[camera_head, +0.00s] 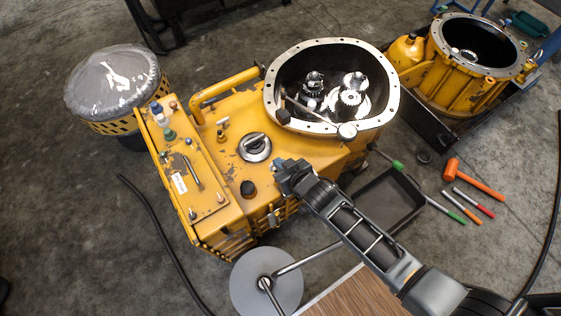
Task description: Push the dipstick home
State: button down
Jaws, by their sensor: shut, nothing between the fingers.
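The yellow transmission housing (225,115) stands on the floor in the middle of the view. I cannot tell for sure which fitting on it is the dipstick. My gripper (278,164) is shut and empty, over the front right part of the housing, right of the black knob. Whether it touches the housing is unclear. A round metal cap with a dark handle (255,147) lies just up and left of it.
The open bell end (333,85) with gears inside is behind my gripper. A dial on a rod (347,131) lies across its rim. A dark tray (385,203), orange mallet (472,179) and several hand tools lie right. A covered drum (115,88) stands left.

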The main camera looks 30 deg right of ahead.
notch_tip(320, 180, down, 9)
jog(key=b, duration=0.7)
